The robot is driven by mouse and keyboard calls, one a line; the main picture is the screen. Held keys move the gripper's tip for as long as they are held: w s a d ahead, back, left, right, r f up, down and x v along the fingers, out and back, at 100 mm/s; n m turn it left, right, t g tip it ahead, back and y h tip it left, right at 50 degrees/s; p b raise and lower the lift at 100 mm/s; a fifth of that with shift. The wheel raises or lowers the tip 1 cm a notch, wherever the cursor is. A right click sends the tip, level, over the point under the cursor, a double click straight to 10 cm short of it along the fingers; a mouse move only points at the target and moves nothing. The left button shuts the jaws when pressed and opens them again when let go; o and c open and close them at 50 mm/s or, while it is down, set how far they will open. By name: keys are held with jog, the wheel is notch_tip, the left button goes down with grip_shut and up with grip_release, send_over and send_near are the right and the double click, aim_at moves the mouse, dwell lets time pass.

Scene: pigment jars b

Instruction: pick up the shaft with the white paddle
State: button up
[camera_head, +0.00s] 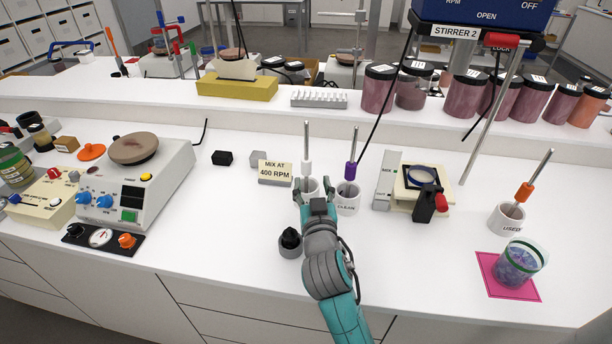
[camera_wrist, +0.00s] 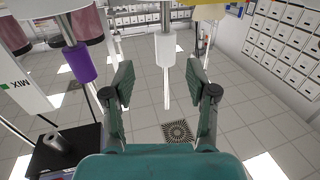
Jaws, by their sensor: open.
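The shaft with the white paddle (camera_head: 307,143) stands upright in a white cup (camera_head: 313,186) left of the "CLEAN" cup (camera_head: 347,207). My gripper (camera_head: 314,185) is open at that cup, with its fingers spread around the cup area in the head view. In the wrist view, the white part of the shaft (camera_wrist: 166,48) hangs between my open fingers (camera_wrist: 160,76), and contact with either finger does not show. The shaft with the purple part (camera_head: 350,170) stands in the "CLEAN" cup; it shows to the left in the wrist view (camera_wrist: 79,62).
A "MIX AT 400 RPM" sign (camera_head: 275,171) stands close at the left. A "USED" cup (camera_head: 506,220) holds an orange shaft (camera_head: 525,191). A small dark holder (camera_head: 290,246) sits near my wrist.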

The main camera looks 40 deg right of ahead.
aim_at(307, 170)
jog(key=shift+a+x, duration=0.15)
jog(key=shift+x, duration=1.75)
jog(key=shift+a+x, duration=0.2)
jog(key=shift+x, duration=1.65)
jog(key=shift+w, duration=0.15)
grip_shut()
